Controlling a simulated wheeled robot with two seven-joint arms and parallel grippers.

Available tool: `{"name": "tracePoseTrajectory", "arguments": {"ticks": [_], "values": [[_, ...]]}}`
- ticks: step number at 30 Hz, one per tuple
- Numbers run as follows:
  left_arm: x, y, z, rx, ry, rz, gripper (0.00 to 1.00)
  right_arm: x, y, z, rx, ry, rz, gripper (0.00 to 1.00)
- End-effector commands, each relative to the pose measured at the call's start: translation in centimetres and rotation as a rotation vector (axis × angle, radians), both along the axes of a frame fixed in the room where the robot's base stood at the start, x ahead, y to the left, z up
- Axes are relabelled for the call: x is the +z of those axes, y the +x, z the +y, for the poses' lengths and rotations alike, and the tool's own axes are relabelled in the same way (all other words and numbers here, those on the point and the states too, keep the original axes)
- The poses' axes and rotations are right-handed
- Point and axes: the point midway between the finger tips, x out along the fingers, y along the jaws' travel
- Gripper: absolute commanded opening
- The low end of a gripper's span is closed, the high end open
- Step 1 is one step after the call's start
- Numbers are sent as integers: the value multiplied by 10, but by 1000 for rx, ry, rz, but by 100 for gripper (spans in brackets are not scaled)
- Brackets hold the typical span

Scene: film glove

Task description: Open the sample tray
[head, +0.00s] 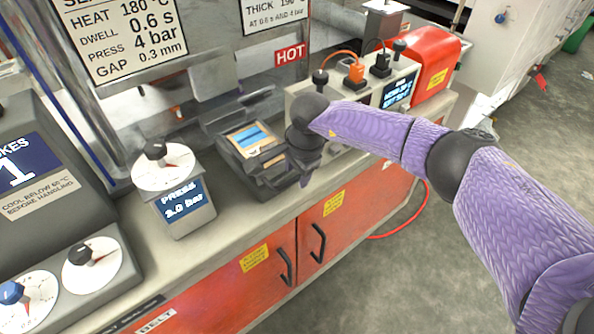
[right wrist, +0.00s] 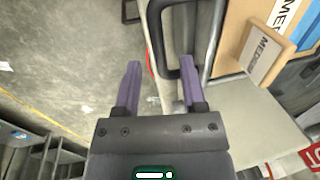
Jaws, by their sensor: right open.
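I cannot tell for sure which part is the tray. My right gripper (head: 305,181) is at the unit's right front side, mostly hidden by its own wrist. In the right wrist view its two purple fingers (right wrist: 160,68) are apart with nothing held. A black looped handle (right wrist: 163,70) lies ahead of and between the fingertips; contact is not clear. My left gripper is out of view.
A press dial box (head: 184,205) stands left of the unit. A control box with knobs and a screen (head: 398,92) is behind my right wrist. Orange cupboard doors (head: 338,205) with black handles are below the bench edge. Floor at right is open, with a red hose.

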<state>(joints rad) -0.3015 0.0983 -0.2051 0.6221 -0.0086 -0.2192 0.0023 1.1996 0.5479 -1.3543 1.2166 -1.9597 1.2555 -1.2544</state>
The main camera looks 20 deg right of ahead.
Motion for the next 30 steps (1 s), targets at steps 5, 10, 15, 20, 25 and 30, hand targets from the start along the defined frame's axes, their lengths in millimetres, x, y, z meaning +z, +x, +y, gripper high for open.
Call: {"name": "tracePoseTrajectory", "arguments": {"ticks": [5, 10, 15, 20, 25, 30], "values": [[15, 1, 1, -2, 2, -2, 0, 48, -8, -4, 2, -1, -5, 53], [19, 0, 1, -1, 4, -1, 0, 81, -14, -6, 1, 0, -3, 53], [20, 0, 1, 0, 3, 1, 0, 91, -16, -6, 0, -1, -1, 53], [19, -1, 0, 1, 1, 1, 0, 90, -16, -6, 0, -1, 0, 53], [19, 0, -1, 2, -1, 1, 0, 90, -16, -6, 0, -1, 0, 53], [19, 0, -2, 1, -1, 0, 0, 79, -28, 39, 11, 196, 17, 53]]}}
